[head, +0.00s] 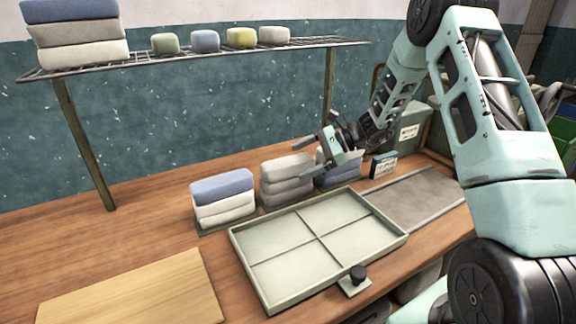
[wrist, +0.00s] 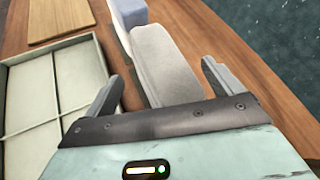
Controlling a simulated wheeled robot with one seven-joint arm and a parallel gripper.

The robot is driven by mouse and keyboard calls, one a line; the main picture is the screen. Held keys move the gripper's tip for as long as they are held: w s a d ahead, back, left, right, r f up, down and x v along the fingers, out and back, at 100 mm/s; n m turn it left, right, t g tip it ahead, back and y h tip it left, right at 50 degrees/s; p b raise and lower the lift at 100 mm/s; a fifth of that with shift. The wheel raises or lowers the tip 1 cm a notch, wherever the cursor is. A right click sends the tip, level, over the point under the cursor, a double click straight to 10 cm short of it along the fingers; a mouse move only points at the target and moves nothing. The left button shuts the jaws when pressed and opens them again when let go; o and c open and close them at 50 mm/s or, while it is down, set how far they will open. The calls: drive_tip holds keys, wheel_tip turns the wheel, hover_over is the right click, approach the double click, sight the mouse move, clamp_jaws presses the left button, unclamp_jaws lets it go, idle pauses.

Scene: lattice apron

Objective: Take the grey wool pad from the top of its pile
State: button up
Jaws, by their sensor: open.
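The grey wool pad (head: 287,165) is the top one of the middle pile on the bench; the pads under it are also grey. My gripper (head: 307,158) is at the right end of this pile, near the height of its top, with its fingers pointing left. It is open and empty. In the wrist view, the grey pad (wrist: 163,62) lies between the lines of the two fingers (wrist: 160,88), with room on both sides. Its near end is hidden by the gripper body. I cannot tell whether a finger touches it.
A pile with a blue top pad (head: 222,186) stands left, and a blue-grey pile (head: 340,177) right, partly behind my gripper. A divided tray (head: 235,246) lies empty in front. A wooden board (head: 135,292) lies front left.

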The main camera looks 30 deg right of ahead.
sight(295, 161)
drive_tip(key=shift+p+x, duration=0.35)
drive_tip(key=shift+x, duration=1.45)
drive_tip(key=shift+w, duration=0.1)
drive_tip(key=c, duration=1)
